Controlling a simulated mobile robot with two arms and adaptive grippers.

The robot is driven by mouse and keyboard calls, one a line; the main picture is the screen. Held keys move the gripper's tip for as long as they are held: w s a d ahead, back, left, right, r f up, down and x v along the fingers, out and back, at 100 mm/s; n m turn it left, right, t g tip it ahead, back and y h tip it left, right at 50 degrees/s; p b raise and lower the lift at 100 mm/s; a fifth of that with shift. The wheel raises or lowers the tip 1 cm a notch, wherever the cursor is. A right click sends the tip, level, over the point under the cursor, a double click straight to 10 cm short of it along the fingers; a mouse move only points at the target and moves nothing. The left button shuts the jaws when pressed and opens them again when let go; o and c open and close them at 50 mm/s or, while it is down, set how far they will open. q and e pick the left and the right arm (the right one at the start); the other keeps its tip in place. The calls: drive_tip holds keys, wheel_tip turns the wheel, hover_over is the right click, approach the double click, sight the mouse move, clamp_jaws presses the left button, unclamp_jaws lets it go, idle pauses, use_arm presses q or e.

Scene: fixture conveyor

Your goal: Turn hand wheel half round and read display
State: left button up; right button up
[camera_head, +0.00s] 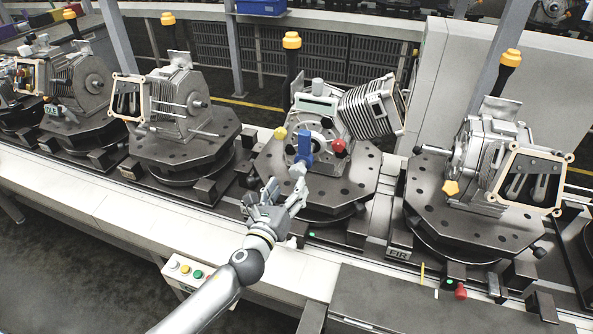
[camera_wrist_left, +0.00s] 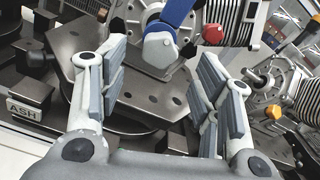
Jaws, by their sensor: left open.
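The middle fixture carries a grey machine unit (camera_head: 316,106) with a blue part (camera_head: 305,147), a red knob (camera_head: 339,146) and a yellow knob (camera_head: 280,133) on its front. The blue part (camera_wrist_left: 181,12) and its rounded grey end (camera_wrist_left: 160,48) also show in the left wrist view, beyond the fingers. I cannot tell which of these parts is the hand wheel. No readable display shows. My left gripper (camera_head: 284,192) is open and empty, just in front of the blue part's lower end, apparently apart from it. My right gripper is out of view.
The unit stands on a dark round-holed plate (camera_head: 338,186) on the conveyor. Neighbouring fixtures stand at left (camera_head: 180,150) and right (camera_head: 470,215). A button box (camera_head: 187,270) hangs at the front edge. An "ASH" label (camera_wrist_left: 22,110) shows in the wrist view.

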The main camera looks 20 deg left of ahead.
sight(296, 174)
use_arm(q)
drive_tip(key=w, duration=0.5)
drive_tip(key=shift+w+d, duration=0.1)
drive_tip(key=shift+w, duration=0.95)
drive_tip(key=shift+c, duration=0.4)
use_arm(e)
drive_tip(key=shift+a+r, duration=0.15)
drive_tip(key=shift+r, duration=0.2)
use_arm(q)
drive_tip(key=c, duration=0.9)
drive_tip(key=shift+c, duration=0.2)
drive_tip(key=shift+f+n, duration=0.1)
drive_tip(key=shift+n, duration=0.2)
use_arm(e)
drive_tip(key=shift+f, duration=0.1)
